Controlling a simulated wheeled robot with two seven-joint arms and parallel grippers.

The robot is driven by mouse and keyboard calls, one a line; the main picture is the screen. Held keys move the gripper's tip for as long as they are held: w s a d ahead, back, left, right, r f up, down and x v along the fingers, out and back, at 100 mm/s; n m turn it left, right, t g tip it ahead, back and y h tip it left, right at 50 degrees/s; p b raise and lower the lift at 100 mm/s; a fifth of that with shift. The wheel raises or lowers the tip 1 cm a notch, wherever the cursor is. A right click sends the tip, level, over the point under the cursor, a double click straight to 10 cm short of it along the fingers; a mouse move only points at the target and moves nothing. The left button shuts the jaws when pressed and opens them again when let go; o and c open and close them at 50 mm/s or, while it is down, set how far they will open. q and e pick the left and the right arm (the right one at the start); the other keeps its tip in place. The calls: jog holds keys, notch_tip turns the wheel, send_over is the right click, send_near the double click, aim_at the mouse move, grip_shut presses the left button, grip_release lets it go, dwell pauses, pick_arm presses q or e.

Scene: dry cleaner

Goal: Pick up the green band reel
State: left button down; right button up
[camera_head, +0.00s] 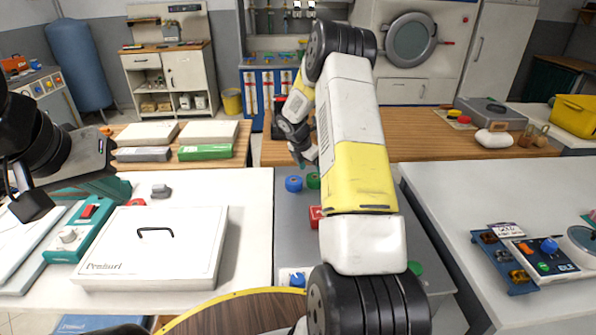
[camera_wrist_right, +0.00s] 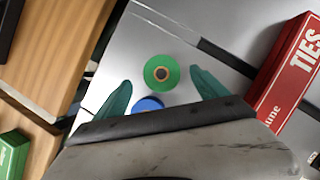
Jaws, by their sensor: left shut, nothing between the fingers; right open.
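The green band reel (camera_wrist_right: 150,68) lies on the grey counter. In the right wrist view it sits between and just beyond my right gripper's (camera_wrist_right: 160,80) open teal fingertips, and the fingers do not touch it. In the head view the green reel (camera_head: 314,180) is partly hidden behind my right arm. My right gripper (camera_head: 301,162) is above and behind it there, partly hidden by the arm. A blue reel (camera_head: 293,184) lies beside it, and in the wrist view the blue reel (camera_wrist_right: 147,103) is nearer my gripper's palm. My left gripper (camera_head: 116,188) is shut and empty at the left.
A red ties box (camera_wrist_right: 289,75) lies right of the reels. A white box (camera_head: 150,245) and a teal device (camera_head: 85,232) occupy the left counter. Another green object (camera_head: 415,268) shows beside my right arm. The right counter's near-left part is clear.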

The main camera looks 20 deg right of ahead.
aim_at(315, 177)
jog(key=x, duration=0.3)
jog(key=shift+s+d+f, duration=0.1)
jog(key=shift+d+f, duration=0.05)
jog(key=c, duration=1.5)
